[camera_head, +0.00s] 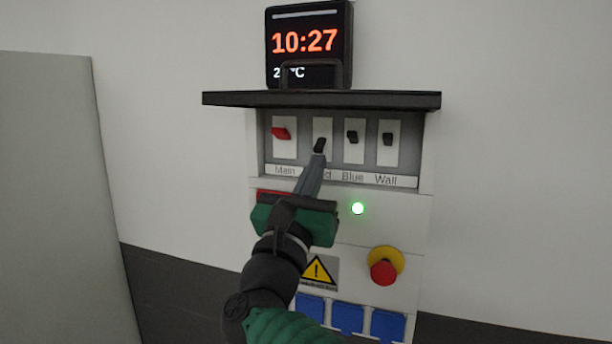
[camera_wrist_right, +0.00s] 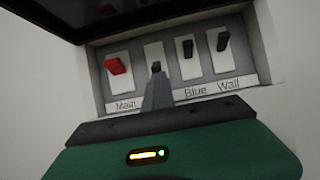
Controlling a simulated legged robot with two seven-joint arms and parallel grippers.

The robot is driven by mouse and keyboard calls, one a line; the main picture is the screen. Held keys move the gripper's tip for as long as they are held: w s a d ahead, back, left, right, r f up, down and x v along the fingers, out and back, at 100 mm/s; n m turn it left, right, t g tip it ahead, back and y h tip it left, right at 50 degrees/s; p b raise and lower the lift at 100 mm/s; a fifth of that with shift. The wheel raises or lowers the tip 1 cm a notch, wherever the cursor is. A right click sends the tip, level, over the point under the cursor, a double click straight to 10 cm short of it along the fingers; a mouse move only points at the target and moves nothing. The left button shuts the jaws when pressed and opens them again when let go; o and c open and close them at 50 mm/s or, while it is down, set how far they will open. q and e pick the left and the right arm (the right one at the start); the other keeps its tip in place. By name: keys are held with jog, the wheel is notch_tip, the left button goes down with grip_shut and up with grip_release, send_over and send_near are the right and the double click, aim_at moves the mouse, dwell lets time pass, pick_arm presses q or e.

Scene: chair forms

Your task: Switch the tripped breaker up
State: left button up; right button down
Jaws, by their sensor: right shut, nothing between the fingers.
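The breaker panel (camera_head: 270,155) holds a row of switches under a dark raised cover. The red Main switch (camera_head: 282,133) is at the left. The second breaker (camera_head: 319,145) has a black lever that sits lower than those of the Blue breaker (camera_head: 351,137) and the Wall breaker (camera_head: 387,139). Its label is partly hidden by my right gripper (camera_head: 317,160), which is shut and empty. The fingertips are just below the second breaker's lever, also seen in the right wrist view (camera_wrist_right: 156,67); I cannot tell whether they touch it. My left gripper is not in view.
The dark cover (camera_head: 230,99) juts out above the switches, with a digital clock (camera_head: 309,60) on top. Below are a lit green lamp (camera_head: 357,208), a red emergency button (camera_head: 384,272) and blue sockets (camera_head: 347,318). A grey panel (camera_head: 60,200) stands at the left.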

jog(key=shift+s+a+r+g+y+p, duration=0.15)
jog(key=shift+r+g+p, duration=0.25)
jog(key=shift+g, duration=0.25)
jog(key=shift+s+a+r+g+y+p, duration=0.15)
jog(key=shift+r+g+p, duration=0.2)
jog(key=shift+g+p, duration=0.25)
jog(key=shift+s+a+r+g+y+p, duration=0.15)
jog(key=shift+r+g+p, duration=0.2)
jog(key=shift+g, duration=0.4)
jog(key=shift+f, duration=0.1)
dwell(0.3)
jog(key=b+v, duration=0.7)
jog(key=v, duration=0.9)
jog(key=shift+s+a, duration=0.25)
jog(key=shift+s, duration=0.1)
